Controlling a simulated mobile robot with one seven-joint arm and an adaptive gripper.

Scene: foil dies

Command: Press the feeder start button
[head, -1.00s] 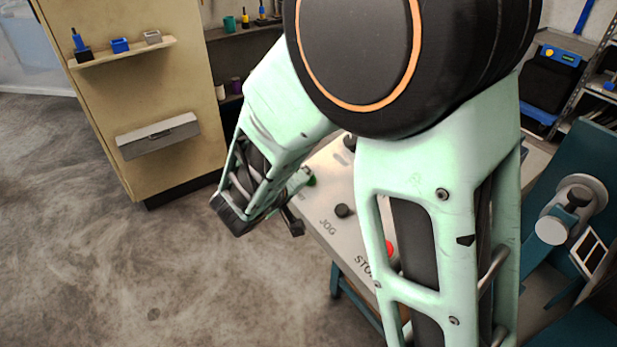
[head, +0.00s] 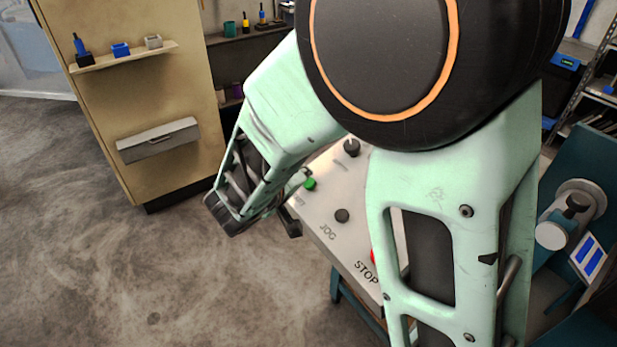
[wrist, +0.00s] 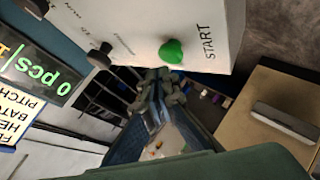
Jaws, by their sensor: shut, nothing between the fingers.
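The green start button (head: 310,183) sits on the pale control panel (head: 322,242), just right of my wrist in the head view. In the wrist view the green button (wrist: 172,51) stands out from the panel beside the word START. My gripper (wrist: 160,78) is shut and empty; its fingertips show just below the green button in that view, and I cannot tell the gap in depth. In the head view my gripper (head: 298,180) is mostly hidden behind my own wrist, close to the left of the button.
Black knobs (head: 342,215) and a partly hidden red stop button (head: 373,257) share the panel.

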